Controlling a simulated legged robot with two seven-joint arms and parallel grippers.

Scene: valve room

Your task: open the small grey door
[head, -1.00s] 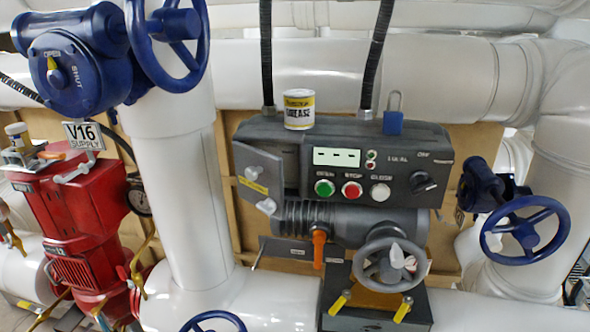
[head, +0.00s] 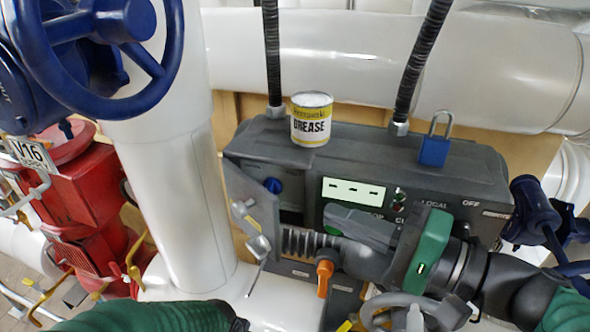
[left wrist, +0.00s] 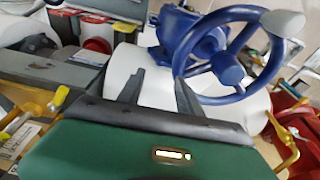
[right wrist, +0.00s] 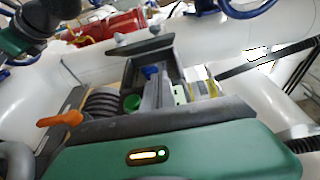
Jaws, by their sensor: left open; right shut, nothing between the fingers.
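The small grey door (head: 250,208) is on the left end of the grey control box (head: 365,160). It stands swung open, and a blue knob (head: 272,185) shows in the recess behind it. In the right wrist view the door (right wrist: 140,46) stands beyond the recess. My right gripper (head: 335,218) is shut and empty, in front of the box's button panel, right of the door and apart from it. It hides part of the buttons. My left gripper (left wrist: 157,88) is open and empty, near a blue handwheel (left wrist: 230,70). The head view does not show its fingers.
A grease can (head: 311,120) and a blue padlock (head: 435,145) are on top of the box. An orange lever (head: 324,277) hangs below it. A thick white pipe (head: 185,200) stands left of the door, with red equipment (head: 75,195) beyond.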

